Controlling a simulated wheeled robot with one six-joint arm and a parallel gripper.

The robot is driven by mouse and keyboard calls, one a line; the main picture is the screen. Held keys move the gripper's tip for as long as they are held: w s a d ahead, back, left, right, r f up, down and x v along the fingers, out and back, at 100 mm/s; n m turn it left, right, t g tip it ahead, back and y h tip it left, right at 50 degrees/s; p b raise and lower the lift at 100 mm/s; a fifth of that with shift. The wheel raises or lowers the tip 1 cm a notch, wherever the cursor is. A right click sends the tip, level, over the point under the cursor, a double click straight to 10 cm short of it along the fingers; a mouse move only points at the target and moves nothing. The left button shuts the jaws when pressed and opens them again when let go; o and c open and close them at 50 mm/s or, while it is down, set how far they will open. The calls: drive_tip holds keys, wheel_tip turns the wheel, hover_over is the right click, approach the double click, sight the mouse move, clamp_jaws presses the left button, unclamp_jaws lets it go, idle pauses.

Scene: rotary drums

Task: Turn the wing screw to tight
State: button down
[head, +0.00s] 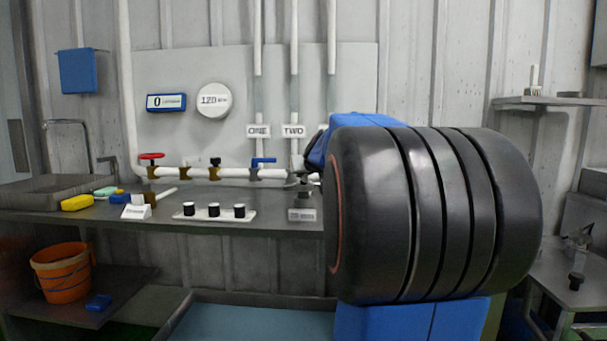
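I cannot make out a wing screw for certain in the head view. A small grey metal fitting (578,243) with dark parts stands on the bench at the far right; it is too small to tell whether it bears a wing screw. My arm, large, black and blue, fills the right middle of the view and hides what lies behind it. I cannot make out my gripper; its end of the arm is hidden behind the nearer links. Small dark parts show beside the arm above a grey box (302,214), too unclear to name.
A grey bench (270,222) carries a white strip with three black knobs (214,211), a yellow sponge (77,202) and a small sign (136,211). White pipework with a red valve (152,156) and blue valve (263,161) runs behind. An orange bucket (62,272) stands lower left.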

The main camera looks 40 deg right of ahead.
idle(0.5)
drive_tip(key=c, duration=1.8)
unclamp_jaws()
drive_tip(key=shift+o, duration=0.2)
drive_tip(key=shift+s, duration=0.1)
drive_tip(key=v, duration=1.7)
drive_tip(key=shift+a, duration=0.15)
drive_tip(key=shift+s, duration=0.1)
